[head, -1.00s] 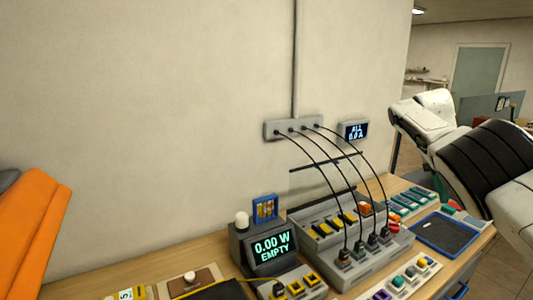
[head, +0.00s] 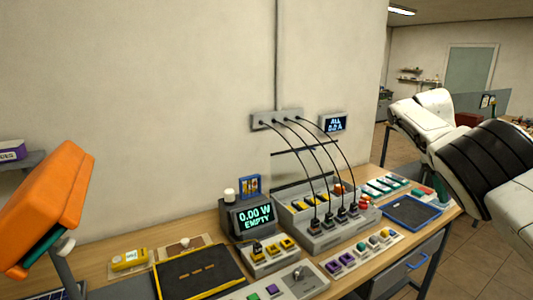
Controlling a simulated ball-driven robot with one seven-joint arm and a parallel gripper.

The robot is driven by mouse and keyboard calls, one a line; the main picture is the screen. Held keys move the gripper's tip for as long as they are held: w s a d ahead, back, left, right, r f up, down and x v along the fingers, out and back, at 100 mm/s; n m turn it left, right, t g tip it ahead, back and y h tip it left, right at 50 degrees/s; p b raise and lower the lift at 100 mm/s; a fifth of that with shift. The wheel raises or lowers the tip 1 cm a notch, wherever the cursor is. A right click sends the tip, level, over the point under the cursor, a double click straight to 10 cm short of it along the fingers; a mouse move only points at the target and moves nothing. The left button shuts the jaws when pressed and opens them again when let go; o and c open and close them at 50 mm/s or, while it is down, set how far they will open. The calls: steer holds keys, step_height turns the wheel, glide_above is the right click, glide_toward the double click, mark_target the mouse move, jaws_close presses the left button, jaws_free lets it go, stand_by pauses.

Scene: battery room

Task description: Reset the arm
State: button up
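My arm (head: 475,140), white with a black ribbed section, reaches in from the right edge of the head view. It is held up beside the right end of the bench. My gripper is outside the frame, so its opening cannot be seen. No held object shows. The wooden workbench (head: 108,262) stands along the wall to the left of the arm, and the visible arm links appear apart from it.
The bench holds a display reading 0.00 W EMPTY (head: 255,217), a charger with black cables (head: 325,240), a blue-edged tray (head: 412,212) and a black mat with yellow edging (head: 198,275). An orange device (head: 45,205) rises at left. Tiled floor (head: 478,245) is open at right.

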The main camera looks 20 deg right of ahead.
steer(key=w+a+f, duration=0.3)
steer(key=a+f, duration=0.1)
steer(key=f, duration=0.3)
steer(key=w+a+f+m+t+b, duration=0.1)
steer(key=w+a+f, duration=0.2)
steer(key=a+f, duration=0.3)
steer(key=w+a+f, duration=0.3)
steer(key=f, duration=0.5)
steer(key=s+a+f+m+t+b, duration=0.1)
steer(key=s+a+f+m, duration=0.1)
steer(key=a+f, duration=0.7)
steer(key=s+a+f+m+t+b, duration=0.1)
steer(key=s+a+f+m, duration=0.2)
steer(key=a+f, duration=0.55)
steer(key=s+a+f+m+t+y+b, duration=0.1)
steer(key=s+a+f+m, duration=0.25)
steer(key=s, duration=0.45)
steer(key=s+a+f+m+t+y, duration=0.1)
steer(key=s+a+f+m, duration=0.2)
steer(key=s+f, duration=0.3)
steer(key=s+d+r+m, duration=0.1)
steer(key=s+m, duration=0.3)
steer(key=s, duration=0.5)
steer(key=s+d+r+m+t+h+b, duration=0.1)
steer(key=s+r+m, duration=0.3)
steer(key=s, duration=0.6)
steer(key=shift+d, duration=0.55)
